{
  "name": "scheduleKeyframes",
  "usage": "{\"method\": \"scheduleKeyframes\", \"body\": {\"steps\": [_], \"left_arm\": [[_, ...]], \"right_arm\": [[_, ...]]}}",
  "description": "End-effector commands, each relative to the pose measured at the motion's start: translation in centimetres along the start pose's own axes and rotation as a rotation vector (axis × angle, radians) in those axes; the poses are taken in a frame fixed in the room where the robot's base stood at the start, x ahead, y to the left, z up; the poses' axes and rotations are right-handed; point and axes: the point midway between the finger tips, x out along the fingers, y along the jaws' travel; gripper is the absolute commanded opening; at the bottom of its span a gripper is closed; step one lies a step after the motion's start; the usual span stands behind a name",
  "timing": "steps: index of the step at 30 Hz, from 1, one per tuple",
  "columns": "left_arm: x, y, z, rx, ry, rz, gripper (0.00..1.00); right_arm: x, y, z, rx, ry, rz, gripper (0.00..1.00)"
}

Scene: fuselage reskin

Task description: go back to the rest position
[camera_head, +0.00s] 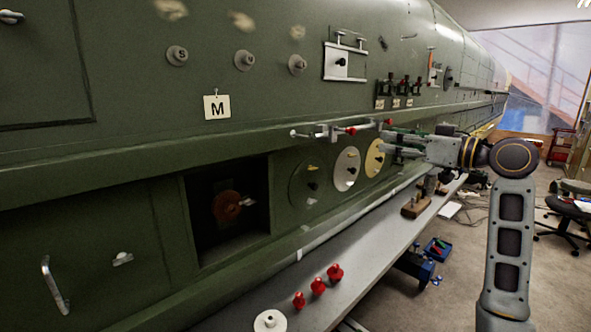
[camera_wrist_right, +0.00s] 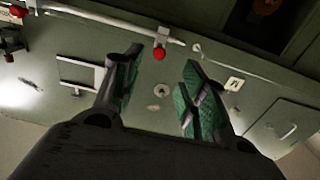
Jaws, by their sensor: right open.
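My right gripper (camera_head: 392,143) is in front of the green fuselage side (camera_head: 130,140), near a light rail with red knobs (camera_head: 350,130). In the right wrist view my right gripper (camera_wrist_right: 160,95) has its two green-padded fingers spread apart, with nothing between them. The rail (camera_wrist_right: 110,22) and a red knob (camera_wrist_right: 159,54) show beyond the fingertips. I cannot tell from the head view whether the fingers touch the rail. My left gripper is in neither view.
A grey bench (camera_head: 345,278) runs along the fuselage, carrying several red knobbed pieces (camera_head: 317,286) and a white disc (camera_head: 270,321). A dark square recess (camera_head: 215,240) and round discs (camera_head: 346,169) are in the panel. A blue bin (camera_head: 437,249) and an office chair (camera_head: 562,226) stand on the floor at right.

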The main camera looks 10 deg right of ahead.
Motion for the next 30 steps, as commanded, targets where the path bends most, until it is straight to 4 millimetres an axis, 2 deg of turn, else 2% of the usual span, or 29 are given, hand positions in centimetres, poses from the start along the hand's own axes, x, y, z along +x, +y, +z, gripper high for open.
{"method": "scheduleKeyframes", "body": {"steps": [5,8,18,30], "left_arm": [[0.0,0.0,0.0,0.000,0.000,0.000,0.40],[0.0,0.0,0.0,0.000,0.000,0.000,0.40],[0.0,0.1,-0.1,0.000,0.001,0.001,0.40],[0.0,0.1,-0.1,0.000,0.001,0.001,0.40]], "right_arm": [[0.9,-0.1,3.2,0.018,-0.056,0.016,0.42],[1.6,-0.3,5.9,0.033,-0.104,0.033,0.42],[3.0,-1.8,17.1,0.084,-0.300,0.101,0.42],[2.0,-4.8,29.2,0.136,-0.517,0.175,0.42]]}}
